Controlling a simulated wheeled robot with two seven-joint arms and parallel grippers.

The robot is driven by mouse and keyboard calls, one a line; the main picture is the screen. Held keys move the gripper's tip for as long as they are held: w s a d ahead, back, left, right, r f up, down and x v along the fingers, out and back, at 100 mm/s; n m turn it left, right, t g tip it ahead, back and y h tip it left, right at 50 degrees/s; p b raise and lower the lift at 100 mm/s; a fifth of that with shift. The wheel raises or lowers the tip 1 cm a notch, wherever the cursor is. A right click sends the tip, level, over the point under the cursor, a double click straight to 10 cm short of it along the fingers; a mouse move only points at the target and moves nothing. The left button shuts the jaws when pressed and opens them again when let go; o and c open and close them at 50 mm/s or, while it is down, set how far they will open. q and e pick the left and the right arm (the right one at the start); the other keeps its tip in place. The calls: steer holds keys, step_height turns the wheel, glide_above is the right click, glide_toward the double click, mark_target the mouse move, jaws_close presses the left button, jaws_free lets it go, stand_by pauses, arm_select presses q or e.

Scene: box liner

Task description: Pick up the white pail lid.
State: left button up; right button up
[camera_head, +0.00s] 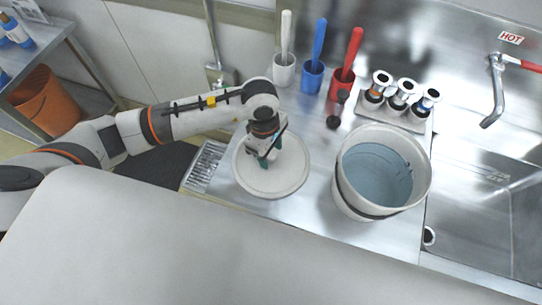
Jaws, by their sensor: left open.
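The white pail lid (284,178) is a round disc lying on the steel counter, left of the white pail (344,189). My left gripper (264,158) is over the upper part of the lid, pointing down, with its jaws open. Its fingers hide part of the lid, and I cannot tell whether they touch it. The pail stands upright and open, with a bluish inside and a dark band round its lower part. My right gripper is not in view.
White, blue (312,76) and red (342,82) cups with handled tools stand behind the lid. A rack of several bottles (397,99) is behind the pail. The sink (485,215) and tap (495,90) are at the right. An orange bin (46,102) is at the far left.

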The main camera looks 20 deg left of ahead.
arm_select(q)
steer(key=c, duration=1.1)
steer(key=shift+r, duration=0.15)
